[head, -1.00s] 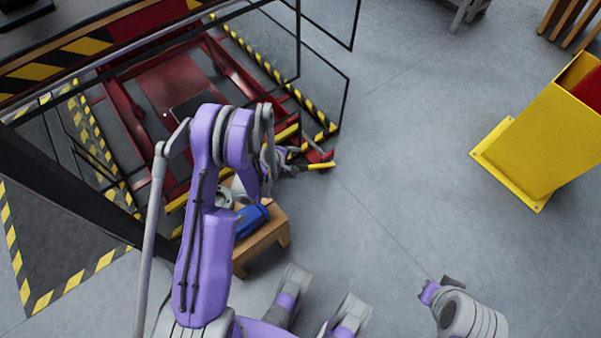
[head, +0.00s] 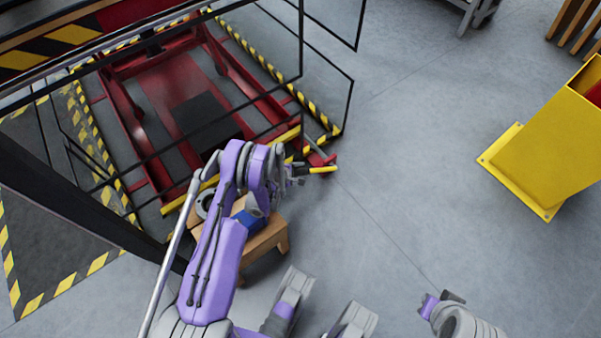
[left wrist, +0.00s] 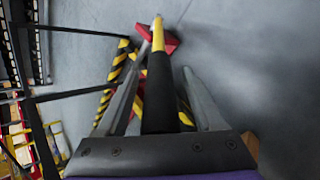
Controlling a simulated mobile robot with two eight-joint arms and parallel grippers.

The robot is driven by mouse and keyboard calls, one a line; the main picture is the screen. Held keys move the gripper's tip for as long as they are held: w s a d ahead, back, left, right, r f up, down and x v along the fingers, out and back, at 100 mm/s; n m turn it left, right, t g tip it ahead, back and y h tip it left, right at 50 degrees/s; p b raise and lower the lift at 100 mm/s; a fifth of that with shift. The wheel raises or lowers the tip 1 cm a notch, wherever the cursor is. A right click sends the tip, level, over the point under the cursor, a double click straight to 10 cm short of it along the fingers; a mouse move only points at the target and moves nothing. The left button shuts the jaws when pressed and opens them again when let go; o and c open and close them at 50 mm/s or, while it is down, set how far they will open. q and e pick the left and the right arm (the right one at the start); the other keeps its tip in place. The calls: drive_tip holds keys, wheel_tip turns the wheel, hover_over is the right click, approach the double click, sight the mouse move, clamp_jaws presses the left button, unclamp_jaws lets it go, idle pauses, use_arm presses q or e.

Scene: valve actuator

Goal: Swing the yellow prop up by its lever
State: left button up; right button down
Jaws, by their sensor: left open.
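A lever with a yellow end (head: 322,169) sticks out at the front right corner of the red frame, beside a red foot. A yellow bar (head: 287,135), which looks like the prop, lies low along the frame's front edge, partly hidden by my left arm. My left gripper (head: 300,172) is at the lever, open. In the left wrist view the lever's black grip (left wrist: 160,95) and yellow part (left wrist: 159,62) run between the two open fingers (left wrist: 160,105). I cannot tell whether they touch it. My right gripper (head: 440,298) is low at the right, far from the lever; its jaws are unclear.
A wooden stool (head: 265,243) with a blue item (head: 248,221) stands below my left forearm. A black-framed guard (head: 301,50) rises around the red frame (head: 160,110). A yellow stand (head: 545,145) is at the right. The grey floor between is clear.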

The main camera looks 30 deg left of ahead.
use_arm(q)
drive_tip(key=shift+w+d+f, duration=0.1)
drive_tip(key=shift+w+f, duration=0.2)
drive_tip(key=shift+w, duration=0.05)
clamp_jaws()
idle(1.3)
